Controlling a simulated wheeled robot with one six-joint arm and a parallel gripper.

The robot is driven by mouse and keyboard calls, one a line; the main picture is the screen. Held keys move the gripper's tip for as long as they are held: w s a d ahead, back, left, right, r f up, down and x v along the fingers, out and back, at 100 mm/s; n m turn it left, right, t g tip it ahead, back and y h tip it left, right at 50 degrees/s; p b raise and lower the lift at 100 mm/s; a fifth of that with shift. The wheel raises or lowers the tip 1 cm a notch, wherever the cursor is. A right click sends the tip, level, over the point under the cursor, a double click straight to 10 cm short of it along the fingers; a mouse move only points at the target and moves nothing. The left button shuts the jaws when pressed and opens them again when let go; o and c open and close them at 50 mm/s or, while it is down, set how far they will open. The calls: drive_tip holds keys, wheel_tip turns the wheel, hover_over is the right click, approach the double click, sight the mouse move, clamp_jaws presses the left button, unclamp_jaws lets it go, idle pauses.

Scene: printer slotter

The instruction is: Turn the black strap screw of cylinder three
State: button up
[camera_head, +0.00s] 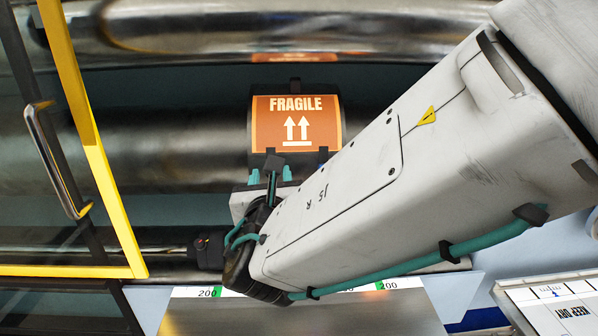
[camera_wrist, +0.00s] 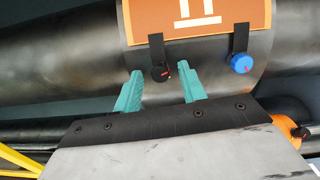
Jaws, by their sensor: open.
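The black strap screw (camera_wrist: 161,73) is a round knob with a small red mark, at the lower end of a black strap in the wrist view. It lies in the picture between the two teal fingertips of my gripper (camera_wrist: 162,80), with gaps on both sides; I cannot tell how deep the fingers reach around it. My gripper is open and holds nothing. In the head view the gripper (camera_head: 271,175) is just below the orange FRAGILE label (camera_head: 297,107) on the dark cylinder (camera_head: 190,150). My arm covers much of that area there.
A blue strap screw (camera_wrist: 241,63) hangs to the right of the black one. An orange knob (camera_wrist: 288,128) is at the lower right. A yellow-framed door (camera_head: 96,150) with a handle stands at the left. A shiny roller (camera_head: 300,30) runs above.

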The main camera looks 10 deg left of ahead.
clamp_jaws()
drive_tip(key=shift+m, duration=0.4)
drive_tip(key=shift+a+m+h, duration=0.1)
drive_tip(key=shift+m+h, duration=0.4)
drive_tip(key=shift+m, duration=3.15)
drive_tip(key=shift+m+h, duration=0.5)
drive_tip(key=shift+m, duration=3.15)
